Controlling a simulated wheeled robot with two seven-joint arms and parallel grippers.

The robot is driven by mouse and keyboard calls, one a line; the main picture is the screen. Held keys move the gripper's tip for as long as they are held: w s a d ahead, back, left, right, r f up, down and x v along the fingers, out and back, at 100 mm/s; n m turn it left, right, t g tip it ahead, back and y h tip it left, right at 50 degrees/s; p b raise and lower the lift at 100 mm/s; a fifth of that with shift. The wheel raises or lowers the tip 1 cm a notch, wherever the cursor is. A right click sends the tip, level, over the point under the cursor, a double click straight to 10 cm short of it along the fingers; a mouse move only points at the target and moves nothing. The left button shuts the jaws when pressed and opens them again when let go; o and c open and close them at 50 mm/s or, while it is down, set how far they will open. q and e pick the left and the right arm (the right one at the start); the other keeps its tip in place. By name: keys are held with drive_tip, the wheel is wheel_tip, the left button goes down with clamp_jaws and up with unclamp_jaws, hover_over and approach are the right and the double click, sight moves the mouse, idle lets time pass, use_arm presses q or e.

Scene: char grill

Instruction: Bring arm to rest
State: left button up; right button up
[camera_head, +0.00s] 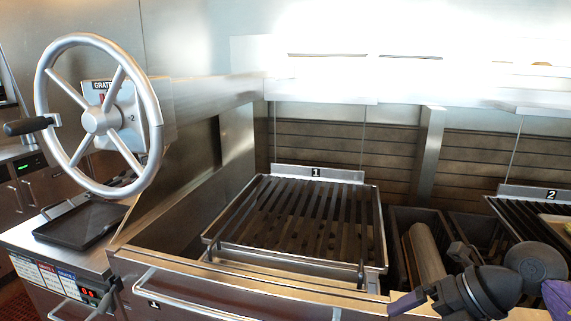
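My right arm (485,291) comes in at the lower right, with dark grey joints and purple parts. The purple-grey piece at its left end (406,303) seems to be my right gripper, low in front of the bins beside grill 1. Its fingers are too small and too much hidden to tell open from shut, and I see nothing clearly held. My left gripper is not clearly in view. A small dark shape (112,290) by the lower left front handle is too unclear to name.
A grill grate (265,236) marked 1 lies in the middle. A large metal handwheel (102,119) stands at left above a dark tray (80,224). Dark bins with a pale cylinder (425,252) lie right of the grate. Grill 2 (520,222) is at far right.

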drive_tip(key=w+a+f+m+t+y+b, duration=0.25)
drive_tip(key=a+f+m+y, duration=0.2)
drive_tip(key=f, duration=0.45)
drive_tip(key=s+d+f+m+t+h+b, duration=0.1)
drive_tip(key=s+d+f+m+t+h, duration=0.15)
drive_tip(key=f+m, duration=0.5)
drive_tip(key=s+d+f+m+t+h+b, duration=0.1)
drive_tip(key=f+m+t+h, duration=0.3)
drive_tip(key=f, duration=0.6)
drive_tip(key=s+d+f+m+h+b, duration=0.1)
drive_tip(key=d+f+m+h, duration=0.1)
drive_tip(key=f+m, duration=0.55)
drive_tip(key=s+f+m+g+h+b, duration=0.1)
drive_tip(key=s+f+m+g+h, duration=0.4)
drive_tip(key=s+f, duration=1.1)
drive_tip(key=s+a+f+m+g, duration=0.1)
drive_tip(key=s+a+f+g, duration=0.1)
drive_tip(key=s, duration=0.7)
drive_tip(key=s+a+f+m+g+y, duration=0.1)
drive_tip(key=s+a+g, duration=0.1)
drive_tip(key=s+g, duration=0.3)
drive_tip(key=s+b, duration=0.1)
drive_tip(key=s, duration=0.3)
drive_tip(key=shift+f, duration=0.4)
drive_tip(key=shift+a, duration=0.1)
